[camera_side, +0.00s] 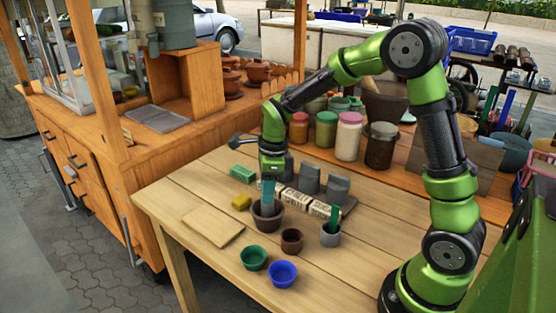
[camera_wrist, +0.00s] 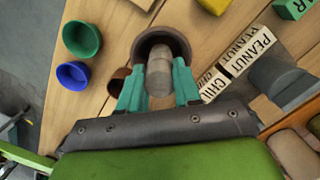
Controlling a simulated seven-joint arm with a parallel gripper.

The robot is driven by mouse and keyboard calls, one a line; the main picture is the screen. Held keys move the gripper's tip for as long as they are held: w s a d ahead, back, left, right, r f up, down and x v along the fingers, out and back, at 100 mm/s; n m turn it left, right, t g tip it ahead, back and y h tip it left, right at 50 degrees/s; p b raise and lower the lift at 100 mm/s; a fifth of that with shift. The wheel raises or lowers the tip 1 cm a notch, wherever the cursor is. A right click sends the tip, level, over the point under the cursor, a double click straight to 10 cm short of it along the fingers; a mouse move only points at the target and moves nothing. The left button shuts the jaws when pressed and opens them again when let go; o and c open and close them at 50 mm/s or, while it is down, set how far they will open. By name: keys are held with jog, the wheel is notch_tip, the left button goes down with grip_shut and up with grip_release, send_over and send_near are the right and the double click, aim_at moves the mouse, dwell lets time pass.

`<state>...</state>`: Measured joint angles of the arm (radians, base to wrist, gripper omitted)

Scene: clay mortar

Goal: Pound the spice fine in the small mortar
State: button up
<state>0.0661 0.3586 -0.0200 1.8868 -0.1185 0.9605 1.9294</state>
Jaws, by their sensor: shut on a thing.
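The small dark clay mortar (camera_side: 267,222) stands on the wooden table below my gripper, and its round rim (camera_wrist: 139,48) shows in the wrist view. My gripper (camera_side: 268,188) points down over the mortar. In the wrist view its teal fingers (camera_wrist: 158,82) are shut on a grey pestle (camera_wrist: 159,72). The pestle's lower end reaches into the mortar's opening. I cannot tell whether it touches the bottom. The spice inside is not visible, as the pestle and shadow cover the inside.
Near the mortar are a brown cup (camera_side: 291,241), a green bowl (camera_side: 253,259), a blue bowl (camera_side: 283,274) and a grey cup (camera_side: 330,237) with a green item. A board (camera_side: 212,228) and yellow block (camera_side: 242,202) lie left. Labelled packets (camera_side: 299,204) and grey blocks (camera_side: 338,187) stand behind.

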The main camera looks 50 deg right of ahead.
jog(key=shift+f, duration=1)
jog(key=shift+r, duration=1)
jog(key=shift+f, duration=0.15)
jog(key=shift+f, duration=0.85)
jog(key=shift+r, duration=1)
